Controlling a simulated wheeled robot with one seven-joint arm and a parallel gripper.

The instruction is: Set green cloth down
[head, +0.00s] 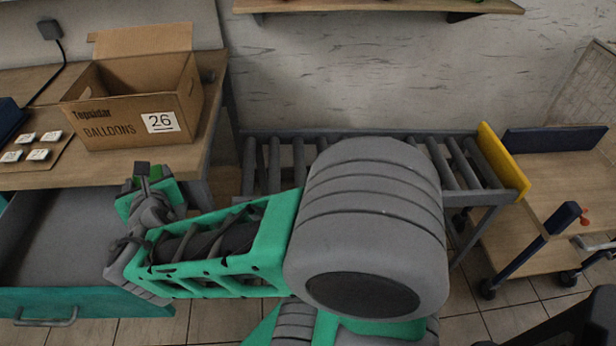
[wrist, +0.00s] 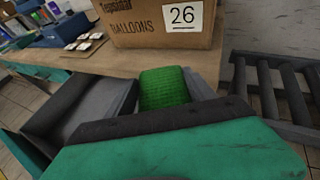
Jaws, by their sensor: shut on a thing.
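The green cloth (wrist: 165,90) is a bright green, ribbed, folded piece. In the wrist view it sits between the grey fingers of my gripper (wrist: 160,78), which is shut on it. In the head view my gripper (head: 143,175) is at the front edge of the wooden table (head: 208,128), beside the open drawer. A green patch of the cloth (head: 170,192) shows next to the fingers there, partly hidden by the wrist. I cannot tell whether the cloth touches the table edge.
A cardboard balloon box (head: 133,108) marked 26 stands open on the table. Several small white tiles (head: 39,154) lie left of it. An open drawer (head: 62,232) with a teal front is below. A roller conveyor (head: 270,165) and a wooden cart (head: 535,225) are at right.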

